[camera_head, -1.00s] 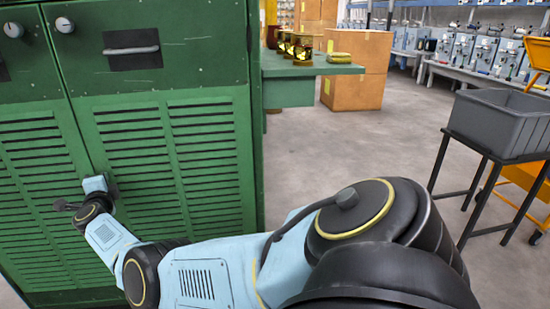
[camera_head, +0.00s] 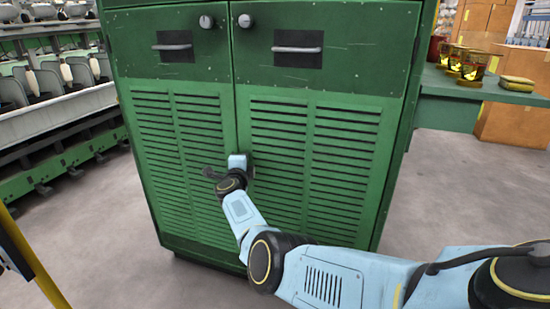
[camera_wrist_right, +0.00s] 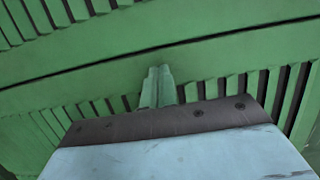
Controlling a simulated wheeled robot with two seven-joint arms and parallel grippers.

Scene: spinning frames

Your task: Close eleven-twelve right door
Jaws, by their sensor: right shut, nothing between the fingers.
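The green cabinet (camera_head: 190,72) stands in the middle of the head view. Its louvred right door (camera_head: 315,160) lies flush with the left door (camera_head: 180,150), with only a thin seam between them. Each door has a dark recessed handle and a round knob near the top. My right gripper (camera_head: 240,168) is at the inner edge of the right door, beside the seam, around mid-height. In the right wrist view its fingers (camera_wrist_right: 157,86) are together and empty, pointing at the green louvred surface; I cannot tell whether they touch it. My left gripper is not in view.
A green machine row (camera_head: 60,130) is at left. Grey floor (camera_head: 455,190) is open beside the cabinet.

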